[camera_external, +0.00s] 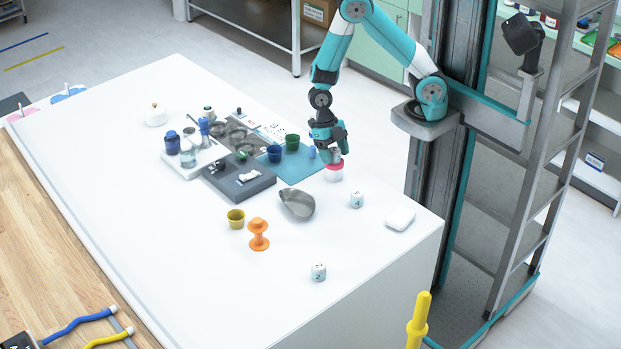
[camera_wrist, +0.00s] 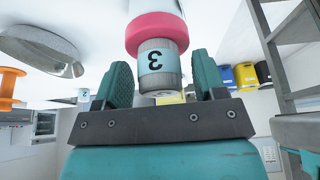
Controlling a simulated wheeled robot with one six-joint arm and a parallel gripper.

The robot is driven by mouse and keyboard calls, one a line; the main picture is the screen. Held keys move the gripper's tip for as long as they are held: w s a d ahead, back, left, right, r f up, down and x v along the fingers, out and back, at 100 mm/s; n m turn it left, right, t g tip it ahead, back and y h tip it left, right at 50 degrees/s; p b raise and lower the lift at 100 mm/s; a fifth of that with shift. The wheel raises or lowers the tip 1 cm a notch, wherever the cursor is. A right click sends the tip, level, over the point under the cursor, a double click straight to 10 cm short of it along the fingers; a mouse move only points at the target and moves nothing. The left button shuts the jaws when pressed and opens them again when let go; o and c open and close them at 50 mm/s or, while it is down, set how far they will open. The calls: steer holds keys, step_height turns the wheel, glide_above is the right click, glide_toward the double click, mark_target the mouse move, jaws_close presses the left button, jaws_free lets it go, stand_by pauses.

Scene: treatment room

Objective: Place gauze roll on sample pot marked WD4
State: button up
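A small pale cylinder labelled 3 (camera_wrist: 157,68) stands on a white pot with a pink rim (camera_wrist: 155,28). The pot also shows in the external view (camera_external: 334,174). I cannot tell whether the cylinder is the gauze roll, and no WD4 mark is readable. My gripper (camera_wrist: 163,82) is open around the cylinder, with narrow gaps at both fingers. In the external view my gripper (camera_external: 334,152) is pointed down over the pot. Similar cylinders labelled 4 (camera_external: 357,200) and 2 (camera_external: 318,272) stand apart on the table.
A metal scoop-like dish (camera_external: 298,204) lies left of the pot. An orange spool (camera_external: 258,235), yellow cup (camera_external: 236,218) and white block (camera_external: 400,218) stand nearby.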

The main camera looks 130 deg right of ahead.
steer(key=shift+r, duration=0.1)
steer(key=v, duration=1.2)
steer(key=a+r+m, duration=0.3)
steer(key=a, duration=0.7)
steer(key=a+r+m, duration=0.2)
steer(key=a+r, duration=0.2)
steer(key=a, duration=0.5)
steer(key=s+a+r+m, duration=0.2)
steer(key=s+a+m, duration=0.4)
steer(key=s+a, duration=0.4)
steer(key=shift+s+a+r+b, duration=0.3)
steer(key=shift+a, duration=0.75)
